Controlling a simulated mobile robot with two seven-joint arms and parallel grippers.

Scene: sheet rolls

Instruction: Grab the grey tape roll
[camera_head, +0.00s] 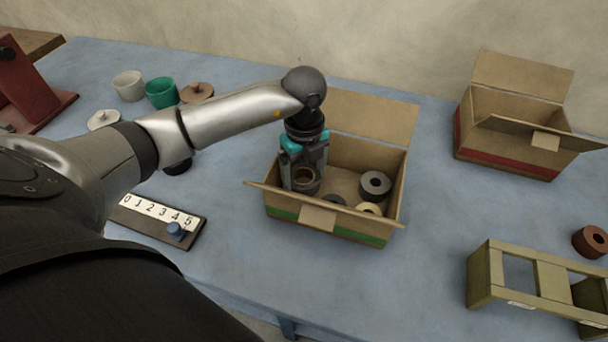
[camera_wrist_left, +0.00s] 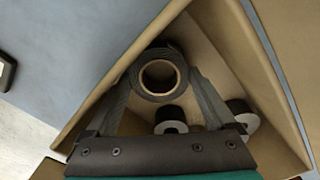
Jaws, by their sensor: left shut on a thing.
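The grey tape roll (camera_head: 306,187) has a brown inner core and is inside the open cardboard box with a green stripe (camera_head: 352,233), at its left end. My left gripper (camera_head: 304,176) reaches down into this box and is shut on the roll. In the left wrist view the roll (camera_wrist_left: 160,53) sits between the two fingers (camera_wrist_left: 160,78), one on each side, with its hole facing the camera. Whether it touches the box floor I cannot tell. My right gripper is not in view.
Other rolls lie in the box: a dark one (camera_head: 375,184), a tan one (camera_head: 369,209) and a dark one partly hidden. The box flaps stand outward. A red-striped box (camera_head: 500,150) is at the back right, a wooden rack (camera_head: 485,275) at the front right, a numbered board (camera_head: 150,224) at the left.

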